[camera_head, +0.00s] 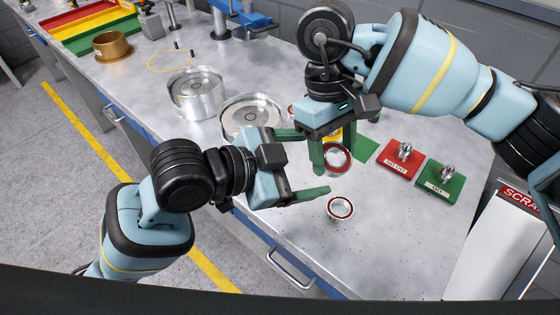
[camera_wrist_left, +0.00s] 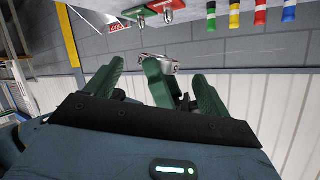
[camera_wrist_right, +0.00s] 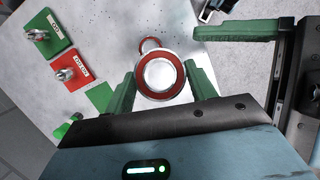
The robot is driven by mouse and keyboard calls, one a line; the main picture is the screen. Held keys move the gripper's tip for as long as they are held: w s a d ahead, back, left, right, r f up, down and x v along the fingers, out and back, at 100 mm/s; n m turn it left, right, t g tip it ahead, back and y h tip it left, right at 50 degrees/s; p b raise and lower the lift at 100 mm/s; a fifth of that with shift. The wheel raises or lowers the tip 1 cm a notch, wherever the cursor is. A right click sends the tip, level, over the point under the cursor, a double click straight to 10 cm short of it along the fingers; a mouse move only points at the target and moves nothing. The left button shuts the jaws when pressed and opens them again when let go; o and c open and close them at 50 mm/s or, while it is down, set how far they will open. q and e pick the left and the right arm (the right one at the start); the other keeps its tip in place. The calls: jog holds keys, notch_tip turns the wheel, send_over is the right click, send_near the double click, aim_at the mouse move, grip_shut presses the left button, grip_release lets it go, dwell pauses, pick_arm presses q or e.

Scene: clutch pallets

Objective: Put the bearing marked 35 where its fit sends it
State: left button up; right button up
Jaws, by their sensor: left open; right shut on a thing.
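My right gripper (camera_head: 335,152) is shut on a red-faced steel bearing (camera_head: 337,160) and holds it above the table. In the right wrist view this bearing (camera_wrist_right: 160,92) sits between the fingertips. A second red-faced bearing (camera_head: 340,209) lies on the table below. A red NO GO pad (camera_head: 390,168) and a green GO pad (camera_head: 430,188) each hold a metal gauge.
Two round metal housings (camera_head: 196,94) (camera_head: 238,125) stand left of the grippers. A brass ring (camera_head: 112,48) and coloured trays (camera_head: 84,25) are at the far left. A white SCRAP bin (camera_head: 490,245) stands at the right edge. The table's front right is mostly clear.

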pick_arm(q)
jog(key=shift+x, duration=1.95)
jog(key=c, duration=1.1)
jog(key=shift+c, duration=1)
pick_arm(e)
jog(key=o, duration=1.3)
